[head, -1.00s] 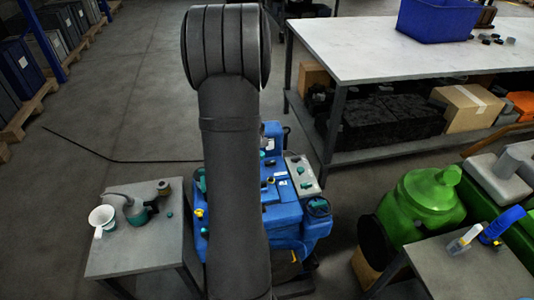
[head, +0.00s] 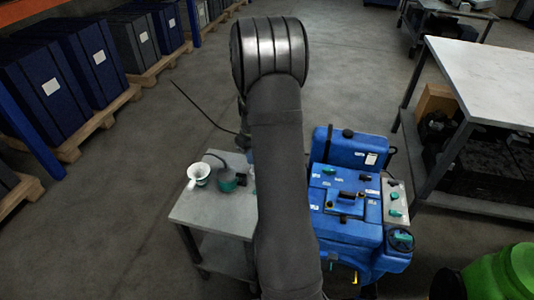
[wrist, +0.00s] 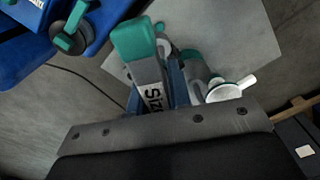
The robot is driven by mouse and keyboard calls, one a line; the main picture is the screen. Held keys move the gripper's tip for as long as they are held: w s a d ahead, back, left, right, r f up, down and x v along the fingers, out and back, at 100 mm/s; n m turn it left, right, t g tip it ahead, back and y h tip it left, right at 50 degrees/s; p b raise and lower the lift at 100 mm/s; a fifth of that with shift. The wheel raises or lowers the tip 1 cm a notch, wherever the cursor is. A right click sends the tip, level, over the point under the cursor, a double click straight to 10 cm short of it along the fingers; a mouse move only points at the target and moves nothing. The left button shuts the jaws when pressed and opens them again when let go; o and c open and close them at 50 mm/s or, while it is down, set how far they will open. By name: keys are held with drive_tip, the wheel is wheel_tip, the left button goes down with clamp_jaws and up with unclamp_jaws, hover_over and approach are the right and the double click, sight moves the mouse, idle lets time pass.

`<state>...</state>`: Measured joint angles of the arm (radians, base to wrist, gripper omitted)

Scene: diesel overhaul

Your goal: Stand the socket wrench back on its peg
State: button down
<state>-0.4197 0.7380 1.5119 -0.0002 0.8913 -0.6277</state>
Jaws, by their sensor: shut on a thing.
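In the wrist view a bar with a teal end and a grey, lettered shaft (wrist: 146,62) extends from my gripper (wrist: 157,92). It looks like the socket wrench, but its far end is foreshortened. My gripper is shut on it, with blue finger parts beside the shaft, and holds it above the floor and a small grey table. In the head view my own arm hides the gripper and the tool. I cannot make out the peg in either view.
The small grey table (head: 205,212) carries a white cup (head: 198,173) and a teal-and-grey device (head: 230,182). A blue machine (head: 345,225) with teal knobs stands right of it. A white-topped workbench (head: 490,75) is at the right.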

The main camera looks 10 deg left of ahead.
drive_tip(key=shift+f, duration=3.65)
drive_tip(key=shift+f, duration=0.15)
drive_tip(key=shift+f, duration=1)
drive_tip(key=c, duration=0.7)
unclamp_jaws()
drive_tip(key=shift+r, duration=0.1)
drive_tip(key=shift+r, duration=4.4)
